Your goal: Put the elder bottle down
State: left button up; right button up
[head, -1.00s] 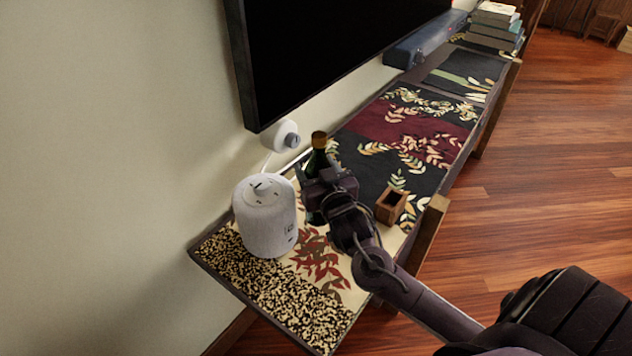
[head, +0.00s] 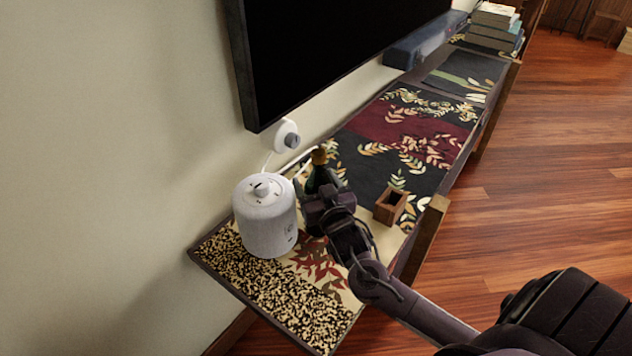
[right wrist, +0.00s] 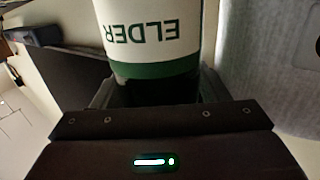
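The elder bottle (head: 319,158) is dark green with a gold-brown cap, and stands roughly upright behind my right gripper (head: 318,188) in the head view. In the right wrist view its white label (right wrist: 148,32) reads ELDER upside down. The fingers of my right gripper lie on both sides of the bottle and are shut on it. My gripper hides the bottle's base in the head view, so I cannot tell if it touches the shelf top (head: 318,266). My left gripper is not in view.
A white cylindrical speaker (head: 268,222) stands close left of the bottle. A small wooden box (head: 389,207) is to the right. A black TV screen (head: 330,50) overhangs the back. The patterned cloth beyond is mostly clear, with books (head: 494,28) at the far end.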

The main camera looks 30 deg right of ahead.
jog(key=shift+r, duration=0.2)
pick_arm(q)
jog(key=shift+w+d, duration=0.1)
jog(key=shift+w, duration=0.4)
pick_arm(e)
jog(key=v, duration=1.2)
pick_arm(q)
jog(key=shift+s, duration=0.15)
pick_arm(e)
jog(key=shift+f, duration=0.1)
